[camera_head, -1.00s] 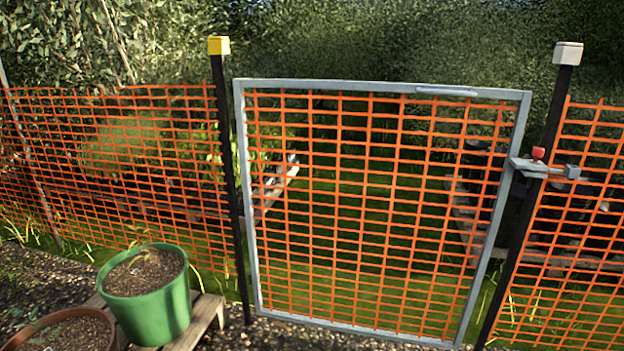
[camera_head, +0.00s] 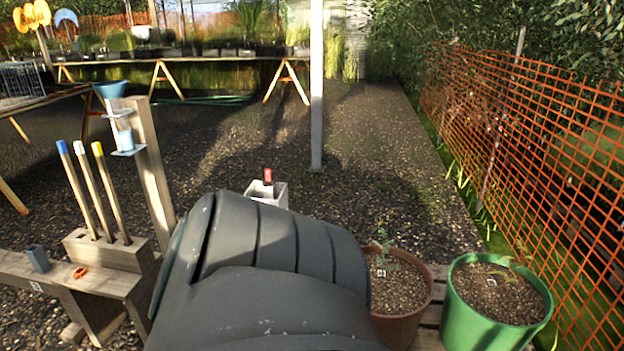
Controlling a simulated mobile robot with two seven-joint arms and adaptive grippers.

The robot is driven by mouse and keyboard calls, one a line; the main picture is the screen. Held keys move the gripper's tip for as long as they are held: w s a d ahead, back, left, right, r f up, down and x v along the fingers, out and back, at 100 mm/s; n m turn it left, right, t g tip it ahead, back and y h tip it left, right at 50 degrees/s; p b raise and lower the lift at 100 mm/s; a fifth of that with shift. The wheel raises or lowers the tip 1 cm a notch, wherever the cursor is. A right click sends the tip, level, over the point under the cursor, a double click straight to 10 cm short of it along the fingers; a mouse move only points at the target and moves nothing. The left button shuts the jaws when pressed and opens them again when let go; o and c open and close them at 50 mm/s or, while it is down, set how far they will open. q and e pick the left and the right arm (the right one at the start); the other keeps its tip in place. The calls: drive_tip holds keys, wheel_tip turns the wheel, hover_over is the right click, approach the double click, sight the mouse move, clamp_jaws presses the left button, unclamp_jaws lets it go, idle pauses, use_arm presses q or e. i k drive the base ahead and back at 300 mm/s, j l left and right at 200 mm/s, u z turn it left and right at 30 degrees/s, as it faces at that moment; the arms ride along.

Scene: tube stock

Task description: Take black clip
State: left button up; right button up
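I cannot make out a black clip in the head view. A small orange clip-like piece (camera_head: 80,272) lies on the wooden bench (camera_head: 118,285) at lower left, beside a small blue-grey cup (camera_head: 37,259). Neither of my grippers is in view.
A large dark grey ribbed body (camera_head: 265,260) fills the lower middle and hides the ground behind it. Brown (camera_head: 400,325) and green (camera_head: 465,315) pots stand at lower right, near an orange mesh fence (camera_head: 590,150). A white post (camera_head: 316,90) rises from open gravel.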

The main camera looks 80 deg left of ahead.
sight(264, 183)
drive_tip(key=u, duration=1.85)
